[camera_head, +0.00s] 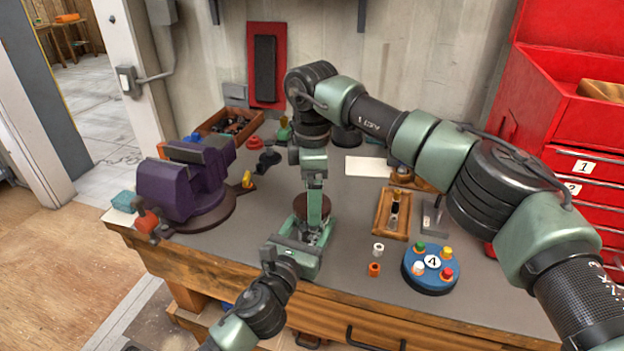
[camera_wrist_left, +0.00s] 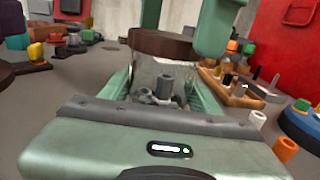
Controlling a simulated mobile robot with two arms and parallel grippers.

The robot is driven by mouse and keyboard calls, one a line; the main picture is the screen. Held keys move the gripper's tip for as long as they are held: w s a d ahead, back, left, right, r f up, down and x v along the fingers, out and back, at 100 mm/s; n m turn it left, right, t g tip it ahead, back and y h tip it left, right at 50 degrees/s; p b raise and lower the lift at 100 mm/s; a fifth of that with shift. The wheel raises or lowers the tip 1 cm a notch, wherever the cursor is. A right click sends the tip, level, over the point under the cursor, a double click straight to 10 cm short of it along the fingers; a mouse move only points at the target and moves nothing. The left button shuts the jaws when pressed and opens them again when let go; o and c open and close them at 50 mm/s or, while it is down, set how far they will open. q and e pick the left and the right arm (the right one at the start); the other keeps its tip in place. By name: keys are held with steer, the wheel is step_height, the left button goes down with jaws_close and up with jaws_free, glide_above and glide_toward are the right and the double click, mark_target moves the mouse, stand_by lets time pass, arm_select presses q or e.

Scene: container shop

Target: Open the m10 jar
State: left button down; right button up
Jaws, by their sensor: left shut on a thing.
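The jar has a brown lid and a clear body with grey hardware inside. In the left wrist view its lid (camera_wrist_left: 160,46) and body (camera_wrist_left: 165,75) show upright in front of my palm. My left gripper (camera_head: 312,232) is shut on the jar's body near the front of the bench. My right gripper (camera_head: 314,203) points down from above at lid height. Its fingers (camera_wrist_left: 182,28) flank the lid in the left wrist view. I cannot tell whether they press on it. In the head view they partly hide the lid (camera_head: 299,202). No jar label is readable.
A purple vise (camera_head: 185,185) stands at the bench's left. To the right are a wooden tray (camera_head: 378,222), a blue round holder (camera_head: 430,287) with coloured caps, and small white (camera_head: 378,249) and orange (camera_head: 375,269) pieces. Red drawers (camera_head: 575,160) border the right. Bare bench lies left of the jar.

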arm_select(q)
steer(key=shift+f, duration=0.1)
arm_select(e)
steer(key=shift+f, duration=0.4)
